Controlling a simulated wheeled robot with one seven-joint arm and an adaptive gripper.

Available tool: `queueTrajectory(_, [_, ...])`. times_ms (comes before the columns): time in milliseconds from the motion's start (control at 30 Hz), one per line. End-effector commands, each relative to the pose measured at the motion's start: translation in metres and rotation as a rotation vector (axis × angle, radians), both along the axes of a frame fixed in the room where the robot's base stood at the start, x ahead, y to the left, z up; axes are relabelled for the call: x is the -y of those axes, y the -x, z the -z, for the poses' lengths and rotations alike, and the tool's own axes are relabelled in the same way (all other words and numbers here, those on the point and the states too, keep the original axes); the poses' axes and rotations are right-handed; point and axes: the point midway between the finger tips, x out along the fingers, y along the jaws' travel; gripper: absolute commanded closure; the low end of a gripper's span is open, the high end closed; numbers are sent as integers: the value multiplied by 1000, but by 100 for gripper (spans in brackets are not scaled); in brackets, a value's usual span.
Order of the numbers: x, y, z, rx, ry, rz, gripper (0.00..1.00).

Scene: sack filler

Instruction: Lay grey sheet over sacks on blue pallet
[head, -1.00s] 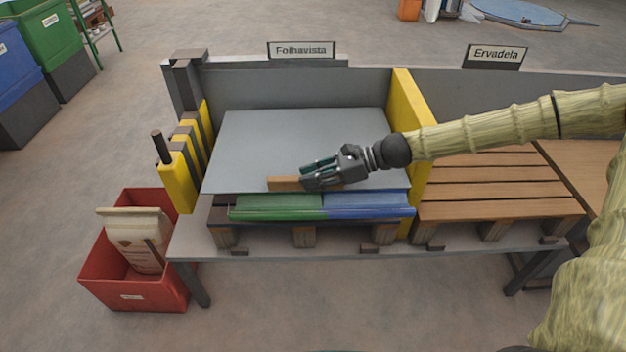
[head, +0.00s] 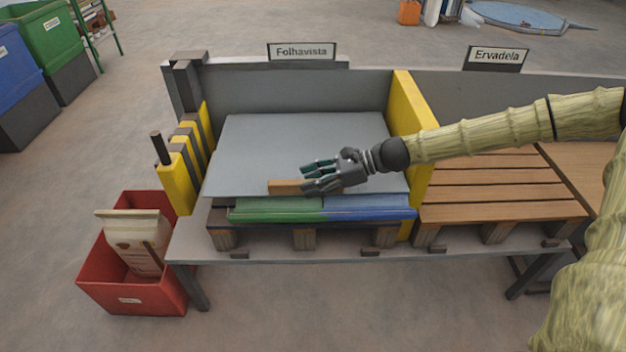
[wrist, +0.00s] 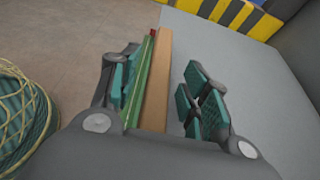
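The flat grey sheet (head: 300,140) lies over the sacks in the left bay under the Folhavista sign, covering all but their front ends. A wooden strip (head: 287,187) sits on its front edge. A green sack (head: 275,210) and a blue sack (head: 365,207) show below that edge. The pallet (head: 305,237) under them looks dark and brown, not clearly blue. My gripper (head: 318,177) is open at the strip. In the wrist view the strip (wrist: 158,85) runs between the spread fingers, with a clear gap on the right.
A yellow divider (head: 408,130) stands close right of the sheet, and yellow-and-black posts (head: 185,160) stand left. An empty slatted pallet (head: 495,190) fills the right bay under the Ervadela sign. A red bin (head: 135,290) holding a paper sack (head: 138,240) stands on the floor at left.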

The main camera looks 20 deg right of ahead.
Motion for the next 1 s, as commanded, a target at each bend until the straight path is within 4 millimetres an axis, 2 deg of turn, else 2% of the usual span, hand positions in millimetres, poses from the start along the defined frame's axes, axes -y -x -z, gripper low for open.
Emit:
queueTrajectory(333, [0, 0, -9, 2, 1, -1, 54])
queueTrajectory(1000, [0, 0, -73, 2, 1, 0, 54])
